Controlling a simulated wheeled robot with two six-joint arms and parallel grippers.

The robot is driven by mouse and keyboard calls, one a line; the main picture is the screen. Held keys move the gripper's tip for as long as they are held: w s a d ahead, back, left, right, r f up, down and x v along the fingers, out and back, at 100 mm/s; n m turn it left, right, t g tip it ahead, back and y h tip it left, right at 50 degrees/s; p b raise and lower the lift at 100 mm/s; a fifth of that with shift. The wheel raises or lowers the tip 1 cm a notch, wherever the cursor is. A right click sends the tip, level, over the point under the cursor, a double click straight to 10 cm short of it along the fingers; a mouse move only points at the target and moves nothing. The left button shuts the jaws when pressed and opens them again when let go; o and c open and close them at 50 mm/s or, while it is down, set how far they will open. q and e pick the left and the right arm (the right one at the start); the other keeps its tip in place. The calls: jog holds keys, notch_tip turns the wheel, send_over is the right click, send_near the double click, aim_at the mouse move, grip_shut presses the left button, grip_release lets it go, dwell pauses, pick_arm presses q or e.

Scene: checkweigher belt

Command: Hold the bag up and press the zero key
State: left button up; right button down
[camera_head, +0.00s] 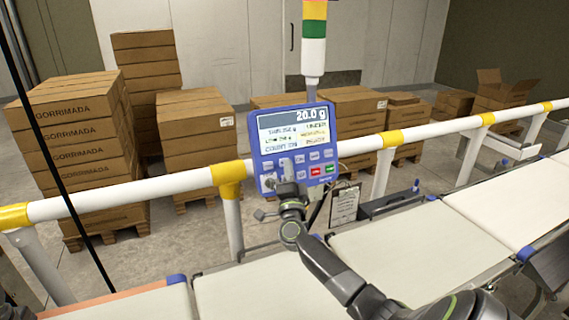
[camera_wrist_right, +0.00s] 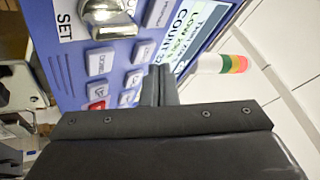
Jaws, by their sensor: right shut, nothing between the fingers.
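The blue weighing terminal (camera_head: 296,146) shows 20.0 g on its display, with rows of keys below, one red and one green. My right gripper (camera_head: 277,184) is at the lower left of its keypad. In the right wrist view the terminal (camera_wrist_right: 75,45) fills the upper left, with a "SET" label, pale keys and silver metal parts. The fingers (camera_wrist_right: 157,83) are shut and empty, close to the keypad; I cannot tell whether they touch a key. The zero key's label is not readable.
A white rail (camera_head: 120,193) with yellow joints runs behind white belts (camera_head: 390,255). A light tower (camera_head: 313,45) stands behind the terminal. Stacked cartons (camera_head: 75,140) stand beyond the rail. A clipboard (camera_head: 344,204) hangs below the terminal's right side.

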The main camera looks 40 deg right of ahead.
jog(key=shift+w, duration=0.1)
dwell(0.6)
jog(key=shift+w+d+f, duration=0.1)
jog(key=shift+w+d, duration=0.05)
jog(key=shift+w, duration=0.1)
pick_arm(q)
jog(key=shift+f, duration=0.2)
pick_arm(e)
jog(key=shift+w+d, duration=0.1)
jog(key=shift+w, duration=0.25)
dwell(0.4)
pick_arm(q)
jog(key=shift+r, duration=0.1)
jog(key=shift+r+p, duration=0.6)
jog(key=shift+r, duration=0.2)
pick_arm(e)
jog(key=shift+s+a, duration=0.25)
jog(key=shift+s, duration=0.55)
